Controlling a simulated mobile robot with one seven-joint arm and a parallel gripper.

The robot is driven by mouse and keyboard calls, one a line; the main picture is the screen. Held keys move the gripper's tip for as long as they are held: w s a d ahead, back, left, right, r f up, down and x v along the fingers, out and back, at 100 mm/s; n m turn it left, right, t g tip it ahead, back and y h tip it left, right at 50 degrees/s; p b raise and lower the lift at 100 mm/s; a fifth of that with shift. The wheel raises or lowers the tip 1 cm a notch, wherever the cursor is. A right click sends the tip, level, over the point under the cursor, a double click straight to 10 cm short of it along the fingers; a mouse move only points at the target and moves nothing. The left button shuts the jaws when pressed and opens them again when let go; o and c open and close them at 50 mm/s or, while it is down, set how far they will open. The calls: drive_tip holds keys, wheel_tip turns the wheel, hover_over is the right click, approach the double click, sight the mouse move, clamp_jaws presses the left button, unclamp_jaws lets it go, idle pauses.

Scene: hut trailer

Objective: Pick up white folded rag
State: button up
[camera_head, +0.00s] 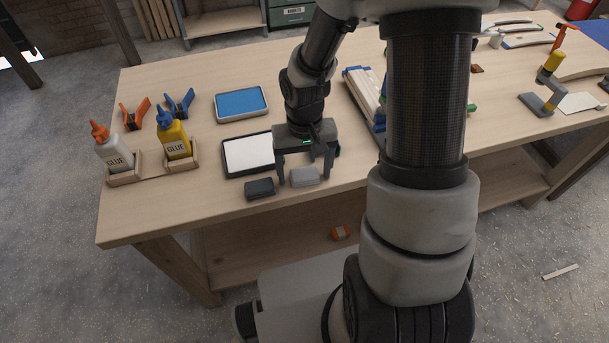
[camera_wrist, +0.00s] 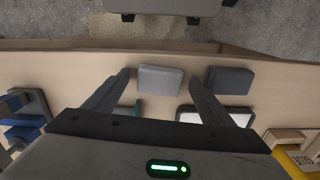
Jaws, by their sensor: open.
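My gripper (camera_head: 305,180) is open over the front edge of the workbench. A light grey, rounded, folded-looking pad (camera_head: 304,176) lies between its spread fingers, with gaps at both sides in the wrist view (camera_wrist: 160,79). This pad may be the white folded rag; its colour looks more grey than white. A similar dark grey pad (camera_head: 260,188) lies just left of it, outside the fingers, and shows at the right in the wrist view (camera_wrist: 230,80). A flat white surface (camera_head: 248,154) fills a black tray behind the pads. Whether the fingers are at the pad's height is unclear.
A blue-topped tray (camera_head: 240,102) and two glue bottles (camera_head: 113,155) (camera_head: 174,141) in wooden holders stand left of my arm. Orange (camera_head: 135,114) and blue (camera_head: 179,105) clamps lie behind them. Stacked wood pieces (camera_head: 367,95) lie right of my gripper. The bench's front edge is close.

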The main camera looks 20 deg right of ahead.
sight(304, 172)
drive_tip(key=c, duration=1.2)
drive_tip(key=shift+o, duration=0.2)
drive_tip(key=shift+r, duration=0.1)
wheel_tip(304, 172, up, 10)
drive_tip(key=p, duration=0.1)
drive_tip(key=o, duration=0.3)
drive_tip(key=shift+c, duration=1)
